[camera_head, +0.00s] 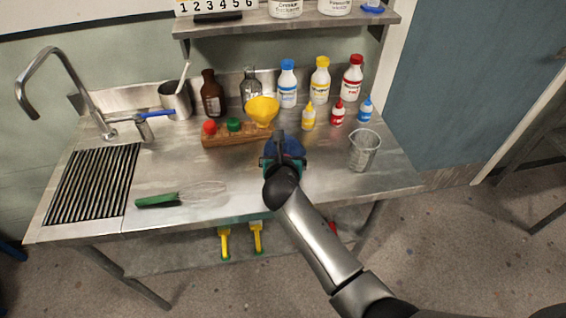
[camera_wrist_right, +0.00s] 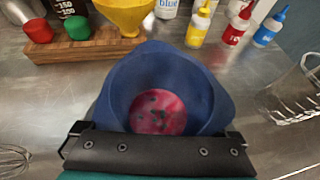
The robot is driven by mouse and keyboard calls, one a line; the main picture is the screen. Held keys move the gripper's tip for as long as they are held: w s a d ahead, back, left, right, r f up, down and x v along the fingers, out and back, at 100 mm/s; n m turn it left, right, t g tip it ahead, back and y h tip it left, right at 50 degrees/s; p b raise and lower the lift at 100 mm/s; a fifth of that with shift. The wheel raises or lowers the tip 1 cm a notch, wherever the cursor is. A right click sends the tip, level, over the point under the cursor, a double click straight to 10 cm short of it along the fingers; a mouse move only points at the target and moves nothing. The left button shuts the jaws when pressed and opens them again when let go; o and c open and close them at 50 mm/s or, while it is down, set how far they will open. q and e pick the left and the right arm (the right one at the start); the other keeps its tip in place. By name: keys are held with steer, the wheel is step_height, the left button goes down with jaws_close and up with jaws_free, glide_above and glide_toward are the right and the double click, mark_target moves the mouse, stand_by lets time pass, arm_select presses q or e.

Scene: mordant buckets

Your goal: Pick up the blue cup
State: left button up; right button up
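The blue cup (camera_head: 288,146) stands on the steel counter near its front middle, mostly hidden by my right gripper (camera_head: 283,160) in the head view. In the right wrist view the cup (camera_wrist_right: 196,72) opens toward the camera, with a red, dark-spotted patch at its bottom. My right gripper (camera_wrist_right: 155,138) is right at the cup's near side. Its fingers stand wide apart at the left and right ends of its dark bar, with the cup between them; the bar hides the cup's near wall. My left gripper is not in view.
A wooden rack (camera_head: 230,139) with a yellow funnel (camera_head: 262,109) stands behind the cup. A clear beaker (camera_head: 363,150) is to the right, and small dropper bottles (camera_head: 337,113) are behind. A green-handled whisk (camera_head: 170,198) lies to the left, near the sink grate (camera_head: 92,184).

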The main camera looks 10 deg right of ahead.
steer(key=c, duration=1)
steer(key=shift+r, duration=0.1)
steer(key=shift+r+p, duration=0.45)
steer(key=shift+r, duration=0.55)
step_height(320, 180, up, 18)
steer(key=p, duration=0.5)
steer(key=shift+f, duration=0.25)
steer(key=shift+f, duration=0.35)
steer(key=shift+f, duration=0.35)
